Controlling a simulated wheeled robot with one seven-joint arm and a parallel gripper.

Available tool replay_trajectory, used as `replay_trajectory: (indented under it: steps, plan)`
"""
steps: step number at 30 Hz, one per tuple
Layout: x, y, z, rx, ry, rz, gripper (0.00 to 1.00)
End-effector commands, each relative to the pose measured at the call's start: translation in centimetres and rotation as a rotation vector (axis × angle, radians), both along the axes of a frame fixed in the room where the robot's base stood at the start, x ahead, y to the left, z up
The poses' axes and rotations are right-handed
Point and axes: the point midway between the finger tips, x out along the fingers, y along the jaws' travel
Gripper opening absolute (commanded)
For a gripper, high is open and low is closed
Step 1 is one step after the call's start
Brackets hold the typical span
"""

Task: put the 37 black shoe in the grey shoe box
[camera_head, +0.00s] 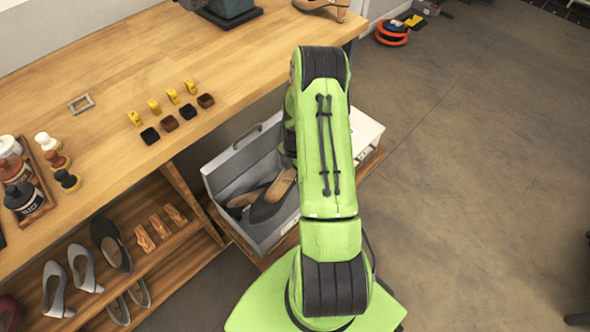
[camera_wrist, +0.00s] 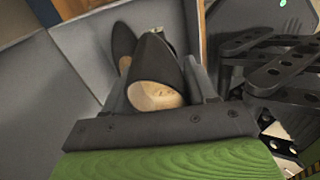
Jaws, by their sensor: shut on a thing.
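My gripper (camera_wrist: 158,88) is shut on a black shoe (camera_wrist: 155,57) with a tan insole; the fingers lie on either side of it. The insole bears a small mark too blurred to read. The held shoe (camera_head: 270,208) is inside the open grey shoe box (camera_head: 231,164). A second dark shoe (camera_head: 240,203) lies in the box to its left, and it also shows in the wrist view (camera_wrist: 122,44). Grey box walls (camera_wrist: 62,60) show in the wrist view. My arm hides the fingertips and the box's right part in the head view. I cannot tell whether the held shoe touches the bottom.
The wooden table (camera_head: 90,95) stands left, with small dark blocks (camera_head: 169,123), yellow pieces (camera_head: 154,106) and bottles (camera_head: 24,197). A lower shelf (camera_head: 155,262) holds grey heels (camera_head: 83,268) and a black shoe (camera_head: 110,244). Open floor (camera_head: 470,170) lies right.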

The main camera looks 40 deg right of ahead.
Motion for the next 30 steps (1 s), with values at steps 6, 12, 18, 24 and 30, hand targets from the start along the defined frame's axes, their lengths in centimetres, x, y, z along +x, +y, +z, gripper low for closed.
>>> replay_trajectory:
  steps: [6, 12, 18, 24, 30]
  plan:
    - [-0.1, 0.0, -2.3, 0.001, 0.001, -0.001, 0.23]
    - [-0.1, 0.0, -4.7, 0.002, 0.001, 0.000, 0.23]
    - [-0.1, 0.0, -7.0, 0.001, 0.001, -0.001, 0.23]
    - [-0.1, 0.1, -9.0, 0.002, 0.003, 0.000, 0.23]
    - [-0.1, 0.1, -11.2, 0.002, 0.002, 0.001, 0.23]
